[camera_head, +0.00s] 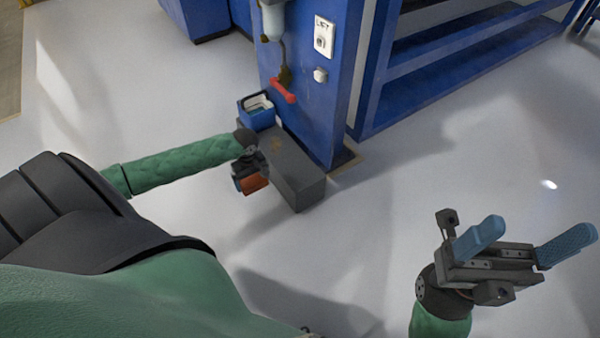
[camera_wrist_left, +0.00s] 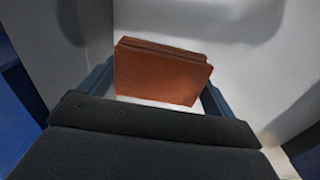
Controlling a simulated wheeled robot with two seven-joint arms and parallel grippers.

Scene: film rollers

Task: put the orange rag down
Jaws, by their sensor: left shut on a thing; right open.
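The orange rag (camera_head: 254,184) is a small folded, flat-sided block. My left gripper (camera_head: 250,180) is shut on it, beside the front side of a low grey box in the head view. In the left wrist view the rag (camera_wrist_left: 162,72) sits between the two blue fingers, with its folded layers at the top edge. Part of it is hidden behind the gripper body. My right gripper (camera_head: 524,245) is open and empty over the floor at the lower right, its two blue fingers wide apart.
The low grey box (camera_head: 300,178) stands against a blue machine column (camera_head: 315,110). A small blue bin (camera_head: 257,112) with pale contents is at its far end. A red handle (camera_head: 283,90) hangs above. Blue shelving (camera_head: 440,75) stands behind. The pale floor (camera_head: 400,190) is mostly clear.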

